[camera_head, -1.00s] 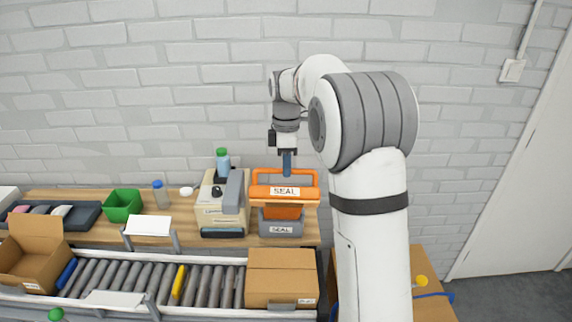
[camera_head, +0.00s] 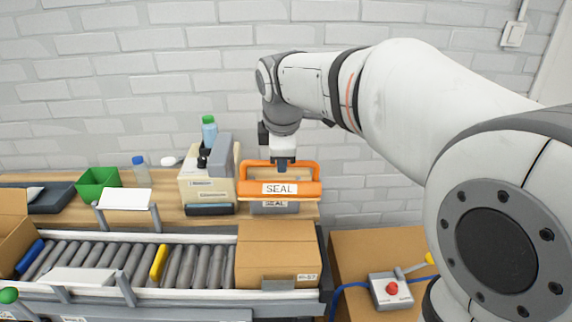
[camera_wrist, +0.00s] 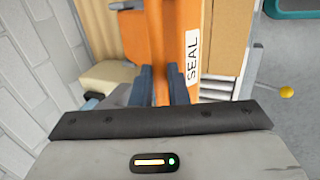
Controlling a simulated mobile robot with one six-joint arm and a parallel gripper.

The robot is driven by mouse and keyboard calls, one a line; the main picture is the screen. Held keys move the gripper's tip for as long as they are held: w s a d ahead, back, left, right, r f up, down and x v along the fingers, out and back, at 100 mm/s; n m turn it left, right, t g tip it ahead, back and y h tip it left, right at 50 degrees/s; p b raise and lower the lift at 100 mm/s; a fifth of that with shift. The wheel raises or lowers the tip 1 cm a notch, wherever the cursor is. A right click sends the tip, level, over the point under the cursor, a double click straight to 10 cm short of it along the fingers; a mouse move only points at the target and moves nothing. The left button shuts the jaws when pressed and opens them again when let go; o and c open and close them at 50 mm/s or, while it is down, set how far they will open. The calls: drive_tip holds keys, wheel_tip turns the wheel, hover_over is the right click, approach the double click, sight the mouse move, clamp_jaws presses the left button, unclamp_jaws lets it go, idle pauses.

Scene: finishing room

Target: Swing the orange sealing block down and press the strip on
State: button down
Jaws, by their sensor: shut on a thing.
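In the wrist view the block (camera_wrist: 140,40) fills the centre, and my fingers (camera_wrist: 162,88) straddle the bar. The closed brown carton (camera_head: 280,240) stands on the rollers just in front of and below the block. A gap still shows between block and carton. I cannot make out the strip.
A beige machine (camera_head: 207,188) stands left of the block, with a green bin (camera_head: 98,183) further left. The roller conveyor (camera_head: 120,262) runs left from the carton. At right, a box with a red button (camera_head: 392,290) sits on a brown surface. An open carton (camera_head: 12,235) is at far left.

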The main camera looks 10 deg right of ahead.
drive_tip(key=shift+s+a+f+t+h+b, duration=0.15)
drive_tip(key=shift+s+f+t+b, duration=0.95)
drive_tip(key=shift+f+b, duration=1.45)
drive_tip(key=shift+s+a+f+t+h+b, duration=0.1)
drive_tip(key=shift+s+a+f+t+b, duration=0.35)
drive_tip(key=shift+s+f+b, duration=2.15)
drive_tip(key=shift+s+a+f+t+h+b, duration=0.2)
drive_tip(key=shift+f+t+b, duration=0.8)
drive_tip(key=shift+b, duration=3.05)
drive_tip(key=shift+s+d, duration=0.1)
drive_tip(key=shift+d, duration=0.05)
drive_tip(key=c, duration=1.4)
unclamp_jaws()
wheel_tip(320, 180, up, 10)
drive_tip(key=p, duration=0.3)
drive_tip(key=shift+p, duration=0.3)
